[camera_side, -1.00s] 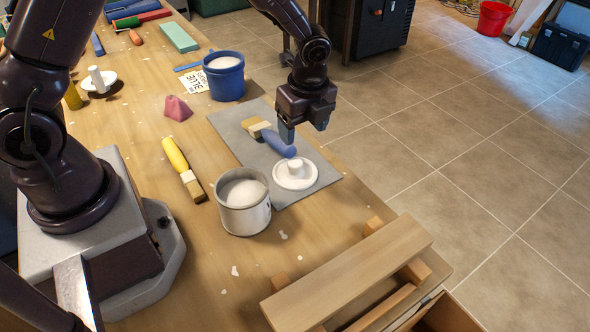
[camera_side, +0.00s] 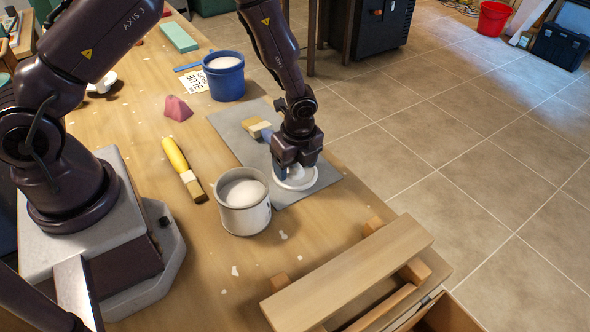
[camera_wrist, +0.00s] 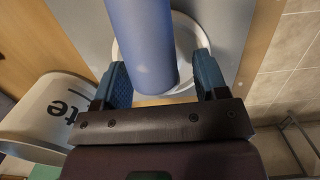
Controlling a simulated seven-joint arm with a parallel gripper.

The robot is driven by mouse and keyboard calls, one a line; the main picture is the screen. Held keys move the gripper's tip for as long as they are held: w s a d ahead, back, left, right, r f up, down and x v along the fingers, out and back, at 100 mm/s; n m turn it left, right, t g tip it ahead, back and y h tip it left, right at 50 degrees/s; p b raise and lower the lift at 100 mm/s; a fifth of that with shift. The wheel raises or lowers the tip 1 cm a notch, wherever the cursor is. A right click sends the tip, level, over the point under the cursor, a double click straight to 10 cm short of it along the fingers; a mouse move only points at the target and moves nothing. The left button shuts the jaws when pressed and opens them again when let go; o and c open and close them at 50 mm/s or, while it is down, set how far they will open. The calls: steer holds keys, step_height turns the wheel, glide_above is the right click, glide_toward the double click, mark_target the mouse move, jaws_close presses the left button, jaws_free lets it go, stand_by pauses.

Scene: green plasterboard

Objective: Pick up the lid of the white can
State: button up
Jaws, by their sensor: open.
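The round white lid (camera_side: 300,184) lies flat on the grey mat, and its knob is hidden behind my gripper. My gripper (camera_side: 293,171) is open and low over the lid. In the wrist view my gripper's (camera_wrist: 160,75) two blue fingers stand apart over the lid (camera_wrist: 187,38), with the brush's thick blue handle (camera_wrist: 143,40) showing between them and hiding the lid's middle. I cannot tell whether the fingers touch anything. The open white can (camera_side: 243,215), full of white paint, stands upright left of the lid; its lettered side (camera_wrist: 45,115) shows in the wrist view.
The blue-handled brush (camera_side: 257,128) lies on the grey mat (camera_side: 232,127) behind the lid. A yellow-handled brush (camera_side: 178,160), a blue can (camera_side: 225,83) and a pink block (camera_side: 177,108) are further left. The table's right edge is close.

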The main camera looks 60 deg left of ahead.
steer(key=c, duration=1)
steer(key=shift+d+r, duration=0.1)
